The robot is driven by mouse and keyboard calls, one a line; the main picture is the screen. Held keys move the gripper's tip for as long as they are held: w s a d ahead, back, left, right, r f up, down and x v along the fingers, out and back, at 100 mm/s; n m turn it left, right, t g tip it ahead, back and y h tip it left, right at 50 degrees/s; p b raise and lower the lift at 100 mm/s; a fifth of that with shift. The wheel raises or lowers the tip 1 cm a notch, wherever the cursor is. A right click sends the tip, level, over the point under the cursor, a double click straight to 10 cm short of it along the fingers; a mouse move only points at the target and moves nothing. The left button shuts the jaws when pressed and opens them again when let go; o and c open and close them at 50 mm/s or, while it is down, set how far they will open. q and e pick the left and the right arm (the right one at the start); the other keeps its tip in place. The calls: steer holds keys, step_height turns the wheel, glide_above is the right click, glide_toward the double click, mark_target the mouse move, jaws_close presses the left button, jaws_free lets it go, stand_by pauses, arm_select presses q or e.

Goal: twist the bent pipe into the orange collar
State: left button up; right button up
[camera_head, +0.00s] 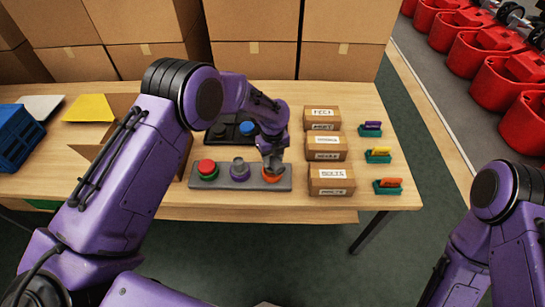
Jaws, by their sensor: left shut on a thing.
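The orange collar (272,178) sits at the right end of a grey strip (213,184) on the wooden table. My left gripper (272,163) points down directly over the orange collar and is shut on the bent pipe, which is mostly hidden by the fingers. I cannot tell how deep the pipe sits in the collar. On the same strip are a purple collar (239,176) with a grey piece in it and a red cap (206,166) in a green collar. Only my right arm's links show at the right; its gripper is out of view.
Behind the strip is a dark tray (218,139) with a blue round piece (248,128). Cardboard boxes (331,180) stand close to the right, with small coloured pieces in green holders (387,188) beyond. A blue crate (18,140) is at far left.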

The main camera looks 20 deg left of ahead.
arm_select(q)
steer(key=shift+f, duration=0.35)
steer(key=shift+f, duration=0.15)
steer(key=shift+f+b, duration=0.25)
steer(key=shift+b, duration=0.15)
steer(key=shift+f, duration=0.3)
stand_by(0.9)
steer(key=shift+m+b, duration=0.4)
steer(key=shift+m, duration=1.1)
steer(key=shift+m, duration=1.5)
